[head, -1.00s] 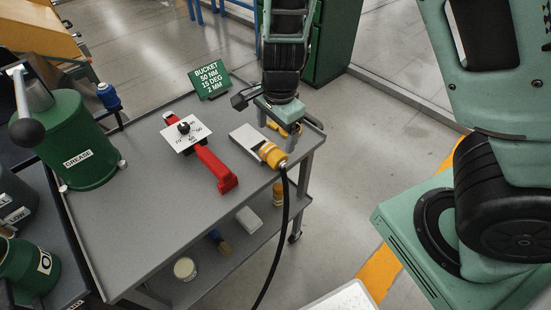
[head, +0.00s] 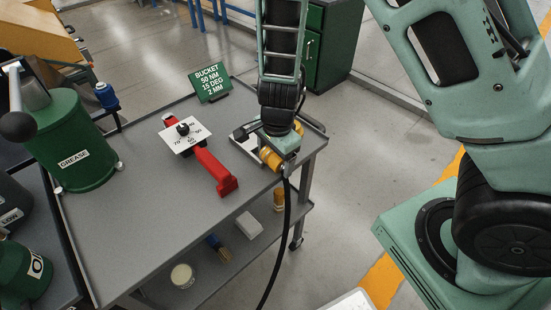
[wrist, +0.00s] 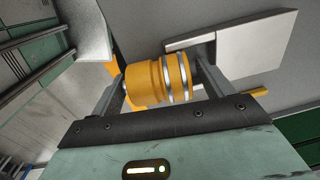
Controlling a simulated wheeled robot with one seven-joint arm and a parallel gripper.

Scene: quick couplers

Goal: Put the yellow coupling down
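The yellow coupling (head: 269,158) is at the near right corner of the grey bench, partly covered by my gripper (head: 272,152). A black hose (head: 287,210) runs down from beside it over the bench edge. In the wrist view the coupling (wrist: 150,84) lies across the space between my two fingers (wrist: 158,76), with metal rings at its right end. The fingers are spread, and a narrow gap shows beside the right finger. A flat pale plate (wrist: 255,48) lies beyond the ringed end. Whether the coupling's underside touches the bench is hidden.
A red tool (head: 214,172) with a white marked card (head: 185,136) lies left on the bench (head: 130,215). A green sign (head: 209,82) stands at the back, and a green grease drum (head: 70,140) at far left. The bench's front left is clear.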

